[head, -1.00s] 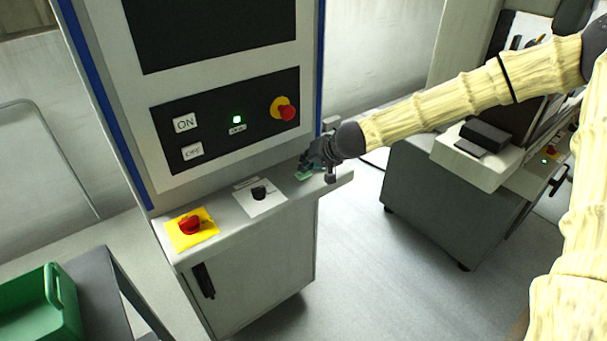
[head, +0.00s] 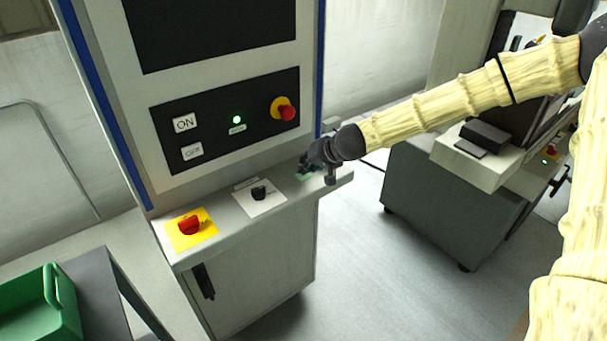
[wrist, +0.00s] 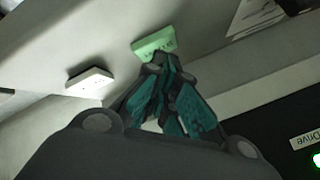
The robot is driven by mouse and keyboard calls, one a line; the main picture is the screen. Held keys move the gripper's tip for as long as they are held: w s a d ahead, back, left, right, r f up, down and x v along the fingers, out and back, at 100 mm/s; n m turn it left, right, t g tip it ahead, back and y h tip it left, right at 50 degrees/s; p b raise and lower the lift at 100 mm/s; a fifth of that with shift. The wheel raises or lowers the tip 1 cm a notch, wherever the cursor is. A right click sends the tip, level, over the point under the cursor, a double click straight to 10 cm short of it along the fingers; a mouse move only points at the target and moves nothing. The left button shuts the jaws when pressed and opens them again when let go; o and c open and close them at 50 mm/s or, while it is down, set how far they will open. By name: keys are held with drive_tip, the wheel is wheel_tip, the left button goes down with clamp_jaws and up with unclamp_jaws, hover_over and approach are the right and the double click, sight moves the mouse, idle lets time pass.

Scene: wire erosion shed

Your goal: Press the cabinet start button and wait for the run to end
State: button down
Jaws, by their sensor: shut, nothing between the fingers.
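The cabinet (head: 225,65) stands upright with a sloping ledge below its control panel. At the ledge's right end is a small green button plate (head: 304,178), partly covered by my gripper (head: 304,168) in the head view. The wrist view shows this green plate (wrist: 155,42) directly beyond my fingertips (wrist: 163,66). My gripper is shut and empty, its tips at or very close to the plate's near edge. I cannot tell whether they touch or whether the button is pressed in. A green lamp (head: 237,120) on the black panel is lit.
The ledge also carries a black rotary switch (head: 260,192) and a red switch on yellow (head: 190,225). A red emergency knob (head: 287,113) sits on the panel. A white plate (wrist: 89,82) lies near the green one. A grey machine (head: 430,210) stands right, a green crate (head: 40,305) left.

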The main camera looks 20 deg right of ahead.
drive_tip(key=shift+r+p, duration=0.7)
drive_tip(key=shift+r, duration=0.05)
wheel_tip(320, 180, up, 5)
drive_tip(key=p, duration=0.4)
idle(0.9)
